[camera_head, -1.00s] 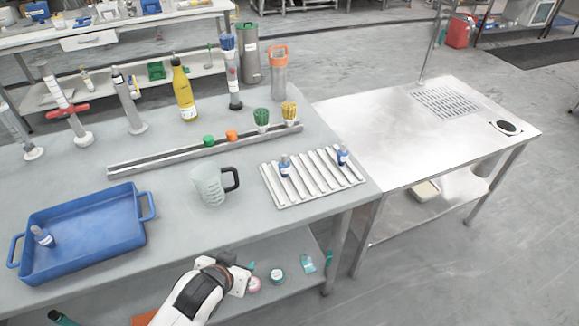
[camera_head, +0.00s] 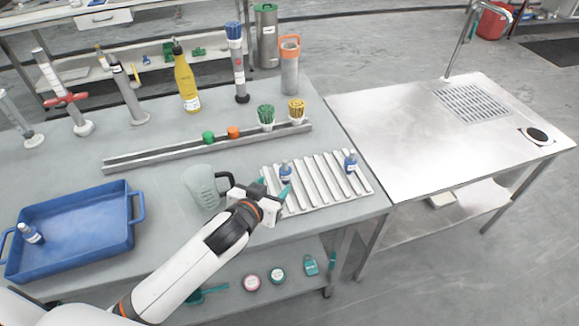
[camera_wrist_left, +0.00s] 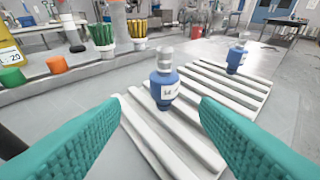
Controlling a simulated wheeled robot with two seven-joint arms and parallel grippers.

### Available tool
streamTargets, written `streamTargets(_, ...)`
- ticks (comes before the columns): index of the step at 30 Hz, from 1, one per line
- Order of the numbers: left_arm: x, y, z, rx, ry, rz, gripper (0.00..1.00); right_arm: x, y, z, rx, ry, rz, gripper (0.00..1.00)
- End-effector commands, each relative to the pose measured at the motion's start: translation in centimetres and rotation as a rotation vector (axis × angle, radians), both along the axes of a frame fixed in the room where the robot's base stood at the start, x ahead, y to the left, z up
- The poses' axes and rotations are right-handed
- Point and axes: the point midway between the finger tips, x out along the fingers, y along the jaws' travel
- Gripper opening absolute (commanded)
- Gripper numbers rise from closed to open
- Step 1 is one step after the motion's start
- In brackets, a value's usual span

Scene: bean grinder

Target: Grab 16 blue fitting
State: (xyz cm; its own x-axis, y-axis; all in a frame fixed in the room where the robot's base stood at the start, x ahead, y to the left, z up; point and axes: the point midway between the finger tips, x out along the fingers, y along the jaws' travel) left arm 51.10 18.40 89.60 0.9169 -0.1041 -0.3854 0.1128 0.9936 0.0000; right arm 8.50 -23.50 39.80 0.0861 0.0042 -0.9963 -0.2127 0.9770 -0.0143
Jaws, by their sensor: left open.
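Two small blue fittings with grey tops stand on the white slatted rack (camera_head: 327,178). The nearer-left blue fitting (camera_head: 285,171) has a white label, whose writing is too small to read surely. The other blue fitting (camera_head: 351,161) is at the rack's right. A third similar blue fitting (camera_head: 31,233) leans in the blue tray (camera_head: 85,232). My left gripper (camera_head: 273,190) is open at the rack's left front, just before the nearer fitting. In the left wrist view, that fitting (camera_wrist_left: 165,88) shows ahead between the teal fingers, apart from both. My right gripper is not in view.
A clear jug with a dark handle (camera_head: 203,187) stands close left of my gripper. Behind are a long metal rail (camera_head: 180,152), green and yellow brushes, and tall bottles. A steel side table (camera_head: 410,135) is mostly clear.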

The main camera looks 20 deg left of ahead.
Motion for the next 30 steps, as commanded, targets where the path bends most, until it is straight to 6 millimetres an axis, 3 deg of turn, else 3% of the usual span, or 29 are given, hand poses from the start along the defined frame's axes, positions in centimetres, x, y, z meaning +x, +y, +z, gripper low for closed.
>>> streamTargets(6,3.5,-0.5,-1.4,0.0,0.001,0.0,0.56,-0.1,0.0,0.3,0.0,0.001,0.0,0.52)
streamTargets(14,5.4,-0.8,-1.9,0.0,0.001,0.0,0.56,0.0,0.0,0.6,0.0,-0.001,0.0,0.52)
streamTargets(21,8.6,-1.5,-3.0,0.002,0.002,0.001,0.56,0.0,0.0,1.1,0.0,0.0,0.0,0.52)
streamTargets(30,9.4,-1.6,-3.5,0.0,0.002,-0.001,0.56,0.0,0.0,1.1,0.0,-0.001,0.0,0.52)
